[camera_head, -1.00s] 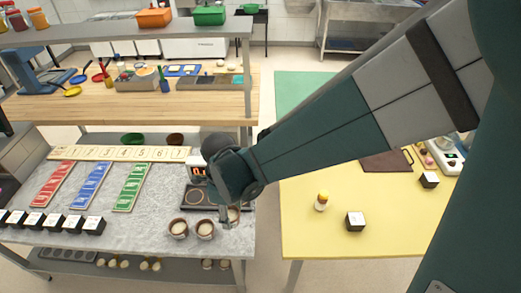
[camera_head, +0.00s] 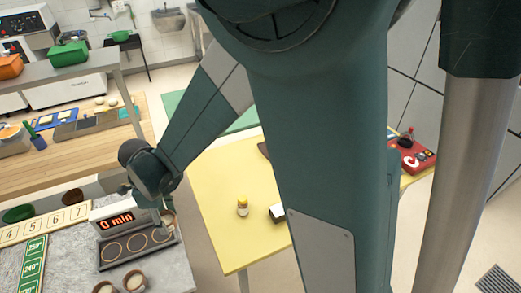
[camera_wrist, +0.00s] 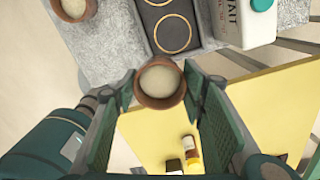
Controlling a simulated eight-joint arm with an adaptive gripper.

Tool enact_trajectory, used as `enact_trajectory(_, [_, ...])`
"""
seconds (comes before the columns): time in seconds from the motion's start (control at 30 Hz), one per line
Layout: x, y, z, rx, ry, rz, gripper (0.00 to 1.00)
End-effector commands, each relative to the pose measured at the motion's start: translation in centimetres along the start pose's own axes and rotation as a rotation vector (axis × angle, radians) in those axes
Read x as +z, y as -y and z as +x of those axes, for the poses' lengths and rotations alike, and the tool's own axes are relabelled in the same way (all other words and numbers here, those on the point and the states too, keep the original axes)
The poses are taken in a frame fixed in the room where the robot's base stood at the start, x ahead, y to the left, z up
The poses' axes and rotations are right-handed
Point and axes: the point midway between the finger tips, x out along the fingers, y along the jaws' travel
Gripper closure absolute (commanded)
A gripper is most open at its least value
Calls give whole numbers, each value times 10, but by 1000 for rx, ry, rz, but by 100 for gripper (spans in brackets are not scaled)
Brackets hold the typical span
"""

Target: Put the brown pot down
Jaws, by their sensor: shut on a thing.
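My gripper (camera_head: 161,208) is shut on a small brown pot (camera_head: 168,217) with a pale filling. In the wrist view the pot (camera_wrist: 160,100) sits upright between the fingertips, seen from above. In the head view it appears beside the right end of a dark plate with three rings (camera_head: 137,245). In the wrist view the ringed plate (camera_wrist: 168,10) is above the pot in the picture, and the pot's height over any surface is hard to judge. Two more brown pots (camera_head: 134,281) (camera_head: 103,287) stand on the grey worktop, in front of the plate.
A timer reading "0 min" (camera_head: 117,222) stands behind the plate. A yellow table (camera_head: 225,235) lies to the right, with a small yellow-capped bottle (camera_head: 242,208) and a black-and-white cube (camera_head: 278,213). A gap separates it from the grey worktop (camera_head: 75,260).

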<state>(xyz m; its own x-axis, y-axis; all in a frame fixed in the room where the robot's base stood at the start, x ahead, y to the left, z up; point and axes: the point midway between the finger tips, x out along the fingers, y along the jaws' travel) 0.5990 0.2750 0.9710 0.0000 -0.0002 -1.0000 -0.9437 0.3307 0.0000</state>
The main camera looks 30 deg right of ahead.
Motion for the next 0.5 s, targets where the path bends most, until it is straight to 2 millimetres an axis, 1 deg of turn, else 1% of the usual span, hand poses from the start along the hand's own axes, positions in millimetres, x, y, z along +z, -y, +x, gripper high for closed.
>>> enact_trajectory(0.03, [-4, 15, 0, 0, 0, 21, 74])
enact_trajectory(0.27, [-24, 73, -2, 0, 0, 102, 74])
enact_trajectory(0.5, [-52, 133, -3, 0, 0, 189, 74])
